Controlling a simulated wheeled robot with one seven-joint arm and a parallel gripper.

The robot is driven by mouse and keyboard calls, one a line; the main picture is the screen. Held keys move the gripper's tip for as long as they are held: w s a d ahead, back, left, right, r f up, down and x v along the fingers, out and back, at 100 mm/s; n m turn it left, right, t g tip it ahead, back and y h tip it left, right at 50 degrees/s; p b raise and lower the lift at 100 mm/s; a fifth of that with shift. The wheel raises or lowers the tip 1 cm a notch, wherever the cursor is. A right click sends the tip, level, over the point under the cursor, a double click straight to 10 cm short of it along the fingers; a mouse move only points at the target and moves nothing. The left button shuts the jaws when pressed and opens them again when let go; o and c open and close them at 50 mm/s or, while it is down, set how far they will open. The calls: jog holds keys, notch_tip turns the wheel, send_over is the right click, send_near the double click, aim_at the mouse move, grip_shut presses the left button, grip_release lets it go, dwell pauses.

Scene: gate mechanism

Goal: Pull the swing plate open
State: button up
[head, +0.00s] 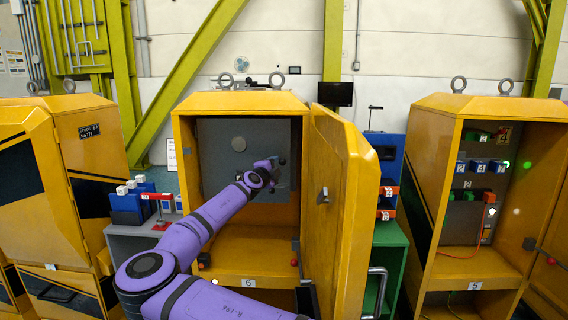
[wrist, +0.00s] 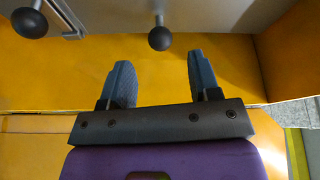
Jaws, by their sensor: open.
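A grey plate (head: 220,170) with a pale round disc fills the back of the open yellow cabinet marked 6. I cannot tell whether this whole panel is the swing plate. My gripper (head: 275,164) is inside the cabinet, in front of the plate's right part, and hides what is behind it. In the wrist view my gripper (wrist: 159,58) is open with nothing between its two fingers. A dark ball knob (wrist: 160,38) on a stem shows just beyond the fingertips, between them in the picture. A second ball knob (wrist: 30,22) is at the upper left beside a metal bracket.
The cabinet's yellow door (head: 340,200) stands open to the right of my arm. The cabinet's yellow floor (head: 250,262) lies below my arm. Another open cabinet (head: 470,262), marked 5, stands at the right. A blue box (head: 130,205) is at the left.

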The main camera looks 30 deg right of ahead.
aim_at(281, 163)
jog(key=x, duration=0.6)
jog(key=shift+w+d, duration=0.2)
jog(key=shift+c, duration=0.4)
grip_shut()
jog(key=shift+s, duration=0.1)
